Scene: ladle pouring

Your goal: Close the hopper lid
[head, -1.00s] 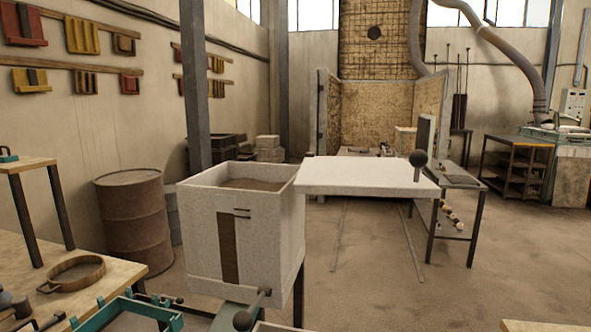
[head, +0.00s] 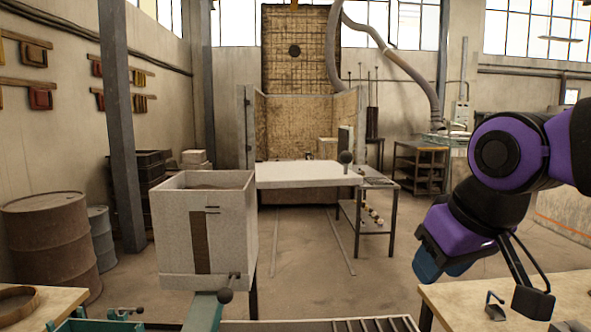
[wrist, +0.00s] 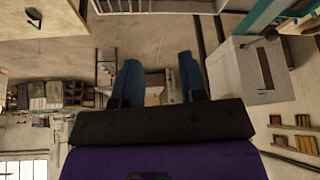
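The hopper (head: 176,240) is a pale box with an open top and a dark strip on its front, left of centre in the head view. My gripper (head: 441,268) hangs at the right, well apart from lid and hopper. In the wrist view its two blue fingers (wrist: 160,82) are spread and empty. The hopper (wrist: 240,72) also shows there, upside down, at the right.
A lever with a ball end (head: 226,295) sticks out below the hopper's front. A wooden table (head: 450,300) stands under my arm at the right. A metal rack table (head: 385,212) stands behind the lid's right end.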

